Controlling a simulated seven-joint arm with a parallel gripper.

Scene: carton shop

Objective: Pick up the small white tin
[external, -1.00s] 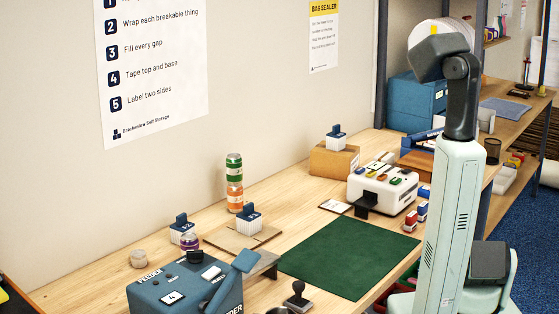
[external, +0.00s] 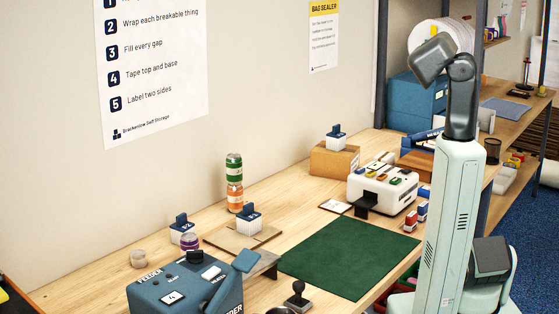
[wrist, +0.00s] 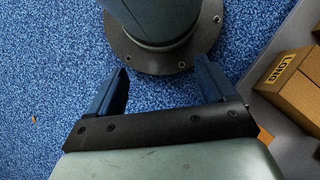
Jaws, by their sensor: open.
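No tin shows in the wrist view. In the external view my arm stands at the right, far from the pale container, and the gripper fingers are not visible there.
A green mat (external: 348,258) lies clear in the middle. A white machine (external: 383,190) stands behind it. Cartons (wrist: 295,88) show in the wrist view.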

